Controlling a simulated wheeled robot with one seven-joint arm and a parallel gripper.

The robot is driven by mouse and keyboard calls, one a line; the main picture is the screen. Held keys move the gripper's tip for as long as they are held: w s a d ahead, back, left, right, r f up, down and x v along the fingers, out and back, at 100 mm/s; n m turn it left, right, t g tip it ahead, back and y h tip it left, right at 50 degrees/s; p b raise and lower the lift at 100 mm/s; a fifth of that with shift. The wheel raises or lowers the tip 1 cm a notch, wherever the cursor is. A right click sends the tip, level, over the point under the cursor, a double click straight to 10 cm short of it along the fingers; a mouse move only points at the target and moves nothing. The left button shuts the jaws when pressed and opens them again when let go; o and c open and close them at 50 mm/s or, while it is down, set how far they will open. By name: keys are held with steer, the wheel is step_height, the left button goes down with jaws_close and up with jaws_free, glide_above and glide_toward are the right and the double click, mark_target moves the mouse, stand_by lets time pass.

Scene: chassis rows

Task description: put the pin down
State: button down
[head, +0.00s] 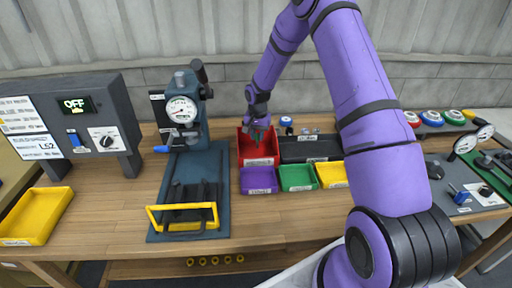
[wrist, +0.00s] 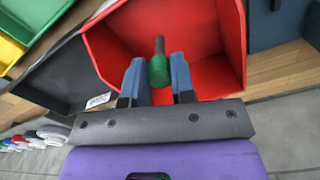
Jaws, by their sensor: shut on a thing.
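My gripper (head: 259,130) is over the red bin (head: 259,160) at the back middle of the bench. In the wrist view, my gripper (wrist: 159,82) has its two blue fingers on either side of the pin (wrist: 159,66), which has a green part and a dark grey shaft. The gripper is shut on the pin. The red bin (wrist: 220,40) lies behind and around the pin in that view, and the rest of the bin looks empty. I cannot tell whether the pin touches the bin floor.
Purple (head: 258,180), green (head: 297,177) and yellow (head: 332,174) bins stand in front. A black tray (head: 310,148) is right of the red bin. A press (head: 186,110) and its blue-grey base with a yellow-handled frame stand left. Bare wood (head: 275,218) lies in front.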

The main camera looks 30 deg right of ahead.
mark_target(257, 147)
steer(key=shift+f, duration=2.75)
steer(key=shift+f, duration=0.2)
steer(key=c, duration=1)
jaws_free()
steer(key=shift+o, duration=0.2)
steer(key=shift+r, duration=0.15)
